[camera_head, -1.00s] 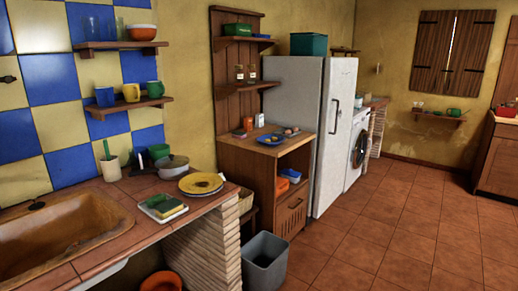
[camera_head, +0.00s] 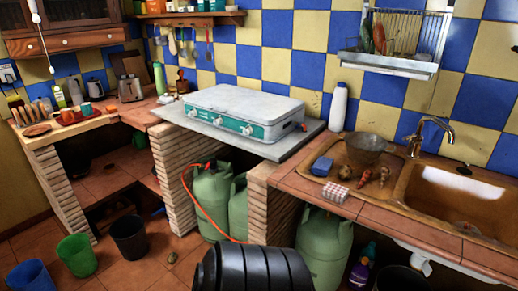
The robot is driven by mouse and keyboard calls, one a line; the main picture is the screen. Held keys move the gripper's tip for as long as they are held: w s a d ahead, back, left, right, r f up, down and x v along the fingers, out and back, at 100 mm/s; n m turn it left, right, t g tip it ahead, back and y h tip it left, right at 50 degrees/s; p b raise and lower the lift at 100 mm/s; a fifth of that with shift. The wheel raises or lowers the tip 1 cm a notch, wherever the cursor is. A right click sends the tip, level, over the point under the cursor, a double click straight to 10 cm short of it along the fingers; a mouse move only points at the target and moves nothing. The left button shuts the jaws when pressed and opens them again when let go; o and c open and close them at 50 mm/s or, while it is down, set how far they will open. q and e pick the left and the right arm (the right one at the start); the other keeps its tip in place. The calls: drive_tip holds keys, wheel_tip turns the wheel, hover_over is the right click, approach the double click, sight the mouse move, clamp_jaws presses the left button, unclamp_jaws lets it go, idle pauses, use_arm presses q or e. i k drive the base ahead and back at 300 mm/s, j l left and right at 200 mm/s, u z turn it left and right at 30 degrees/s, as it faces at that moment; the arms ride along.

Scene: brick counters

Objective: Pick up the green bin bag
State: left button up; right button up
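A small green bin (camera_head: 76,255) stands on the tiled floor at the lower left, between a blue bin (camera_head: 30,276) and a dark bin (camera_head: 128,238). It may be lined with a green bag, but it is too small to tell. I cannot make out a separate green bin bag. Neither of my grippers is in view.
A large black ribbed cylinder (camera_head: 255,270) blocks the bottom middle. Green gas bottles (camera_head: 210,195) stand under the counter, with an orange hose. A stove (camera_head: 245,115) and sink (camera_head: 460,195) are above. Some tiled floor at the lower left is clear.

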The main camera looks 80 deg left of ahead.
sight(76, 251)
drive_tip(key=u, duration=4.45)
drive_tip(key=i+l, duration=0.1)
drive_tip(key=i, duration=0.2)
drive_tip(key=i+l+u, duration=0.1)
drive_tip(key=i, duration=0.15)
